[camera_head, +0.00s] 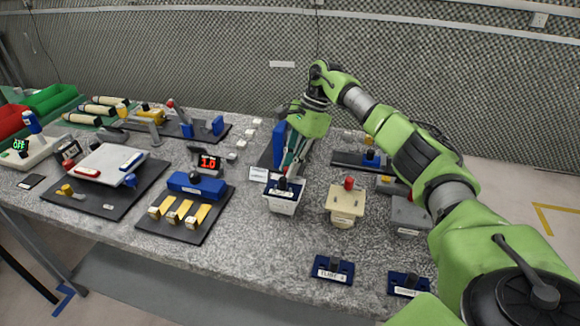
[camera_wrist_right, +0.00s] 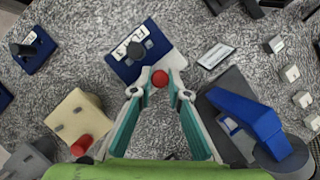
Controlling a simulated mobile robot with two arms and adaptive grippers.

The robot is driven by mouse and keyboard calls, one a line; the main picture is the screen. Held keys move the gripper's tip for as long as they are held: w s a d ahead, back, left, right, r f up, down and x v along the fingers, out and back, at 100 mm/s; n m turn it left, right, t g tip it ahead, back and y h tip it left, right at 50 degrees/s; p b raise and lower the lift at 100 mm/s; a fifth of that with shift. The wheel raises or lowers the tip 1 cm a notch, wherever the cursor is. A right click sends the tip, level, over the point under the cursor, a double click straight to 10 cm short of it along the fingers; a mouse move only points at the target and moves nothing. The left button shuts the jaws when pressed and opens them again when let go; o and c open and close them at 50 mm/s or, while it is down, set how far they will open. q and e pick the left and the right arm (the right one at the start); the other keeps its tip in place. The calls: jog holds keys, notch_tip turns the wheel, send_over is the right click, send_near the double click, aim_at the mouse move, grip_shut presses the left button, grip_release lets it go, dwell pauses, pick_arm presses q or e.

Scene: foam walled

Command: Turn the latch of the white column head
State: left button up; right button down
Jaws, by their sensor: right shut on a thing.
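The white column head (camera_head: 285,205) stands near the middle of the table, with a blue top plate and a dark knob. It also shows in the right wrist view (camera_wrist_right: 173,62). A red ball (camera_wrist_right: 160,78), which looks like the end of its latch, lies at the edge of the head between my fingertips. My right gripper (camera_wrist_right: 160,82) is shut on this red ball, its fingers reaching in from the head's back side. In the head view the right gripper (camera_head: 290,172) hides the ball and the latch's arm. My left gripper is in neither view.
A cream column head (camera_head: 345,203) with a red knob stands close on the right, and a grey one (camera_head: 408,215) beyond it. Blue labelled pieces (camera_head: 333,269) lie in front. A blue clamp fixture (camera_head: 196,183) on a dark board is to the left.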

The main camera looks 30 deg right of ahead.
dwell(0.3)
jog(key=c, duration=1.9)
grip_release()
jog(key=v, duration=1.2)
jog(key=shift+w, duration=0.1)
